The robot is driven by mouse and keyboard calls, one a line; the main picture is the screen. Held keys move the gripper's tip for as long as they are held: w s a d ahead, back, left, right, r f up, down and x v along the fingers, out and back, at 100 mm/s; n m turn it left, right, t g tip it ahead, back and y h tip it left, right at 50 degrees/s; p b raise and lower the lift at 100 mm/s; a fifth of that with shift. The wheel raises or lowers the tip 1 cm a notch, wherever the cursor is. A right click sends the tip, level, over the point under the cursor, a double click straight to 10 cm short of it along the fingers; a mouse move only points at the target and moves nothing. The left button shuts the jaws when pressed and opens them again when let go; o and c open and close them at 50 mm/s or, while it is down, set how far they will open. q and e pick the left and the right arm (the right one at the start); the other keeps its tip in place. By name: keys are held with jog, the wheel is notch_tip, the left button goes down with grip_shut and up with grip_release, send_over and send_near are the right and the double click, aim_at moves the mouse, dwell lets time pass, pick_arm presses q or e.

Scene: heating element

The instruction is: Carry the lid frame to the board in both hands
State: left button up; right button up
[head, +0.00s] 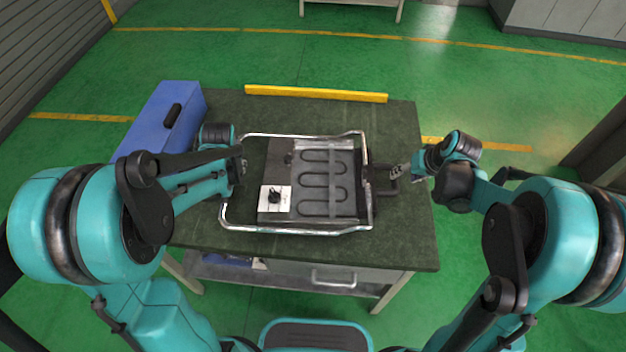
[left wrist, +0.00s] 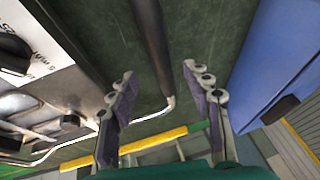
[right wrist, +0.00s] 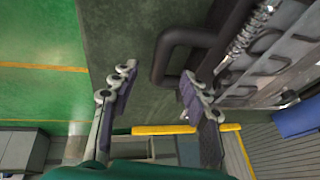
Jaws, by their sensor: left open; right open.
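The lid frame (head: 290,230), a silver tube loop, shows in the head view around the board (head: 265,165), a grey plate with a looped dark heating element. I cannot tell whether they touch. My left gripper (head: 240,168) is open at the frame's left side. In the left wrist view a black bar (left wrist: 152,45) with a silver tube end runs between the open fingers (left wrist: 165,98). My right gripper (head: 402,172) is open at the black handle (head: 387,190) on the right side. In the right wrist view this bent handle (right wrist: 172,45) lies just beyond the open fingers (right wrist: 155,92).
A dark green workbench (head: 405,235) carries everything. A blue box (head: 160,118) stands at its left back, close to my left arm. A yellow bar (head: 315,93) lies along the back edge. The bench's right front part is clear.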

aim_at(397, 179)
pick_arm(q)
jog(key=shift+x, duration=3.95)
pick_arm(e)
jog(key=shift+x, duration=4)
pick_arm(q)
jog(key=shift+w+a, duration=0.1)
pick_arm(e)
jog(key=shift+w+a+r, duration=0.1)
pick_arm(q)
grip_shut()
pick_arm(e)
grip_shut()
pick_arm(q)
jog(key=shift+r, duration=0.15)
